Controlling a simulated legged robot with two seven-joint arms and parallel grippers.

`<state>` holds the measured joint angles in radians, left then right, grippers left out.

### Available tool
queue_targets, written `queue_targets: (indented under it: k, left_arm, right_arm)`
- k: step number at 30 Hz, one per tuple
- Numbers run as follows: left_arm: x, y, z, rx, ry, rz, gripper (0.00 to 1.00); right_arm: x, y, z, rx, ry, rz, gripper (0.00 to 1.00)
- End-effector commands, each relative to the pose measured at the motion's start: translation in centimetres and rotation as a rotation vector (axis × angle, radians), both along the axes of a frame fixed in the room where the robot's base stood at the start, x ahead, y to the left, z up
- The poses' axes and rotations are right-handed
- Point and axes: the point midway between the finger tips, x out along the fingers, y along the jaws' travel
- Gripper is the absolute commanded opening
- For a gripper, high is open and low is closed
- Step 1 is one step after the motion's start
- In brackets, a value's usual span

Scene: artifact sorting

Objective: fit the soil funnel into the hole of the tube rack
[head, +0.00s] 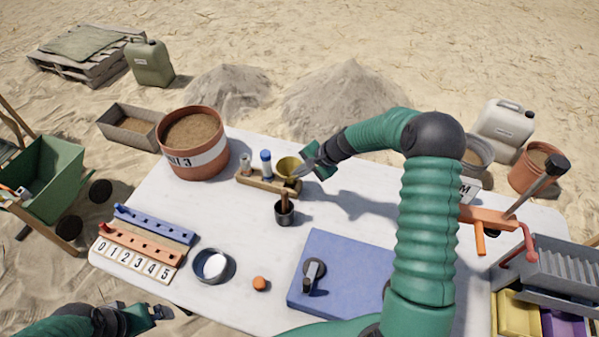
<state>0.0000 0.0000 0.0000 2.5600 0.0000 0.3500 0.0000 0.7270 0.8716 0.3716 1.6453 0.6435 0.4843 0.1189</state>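The yellow soil funnel (287,166) is at the right end of the wooden tube rack (257,184), with its wide mouth facing up. I cannot tell whether its spout sits in the rack's hole or is above it. My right gripper (303,170) is at the funnel's right side, touching or very close to it; whether its fingers are closed on the rim is too small to tell. A blue-capped tube (266,163) and a pale tube (245,163) stand in the rack. My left gripper (160,312) is low at the left, off the table's front edge, with no object visible in it.
A dark cup with a brown handle (284,213) stands just in front of the rack. A large soil pot (193,145) is to its left. The table's middle is fairly clear.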

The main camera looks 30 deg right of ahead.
Motion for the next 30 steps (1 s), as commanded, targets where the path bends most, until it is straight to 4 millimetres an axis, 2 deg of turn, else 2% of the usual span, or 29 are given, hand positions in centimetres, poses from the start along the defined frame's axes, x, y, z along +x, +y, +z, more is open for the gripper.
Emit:
queue_targets:
  k: [30]
  left_arm:
    - [0.0,0.0,-1.8,0.0,0.0,0.0,1.0]
  right_arm:
    - [0.0,0.0,-2.4,-0.001,0.0,-0.001,0.0]
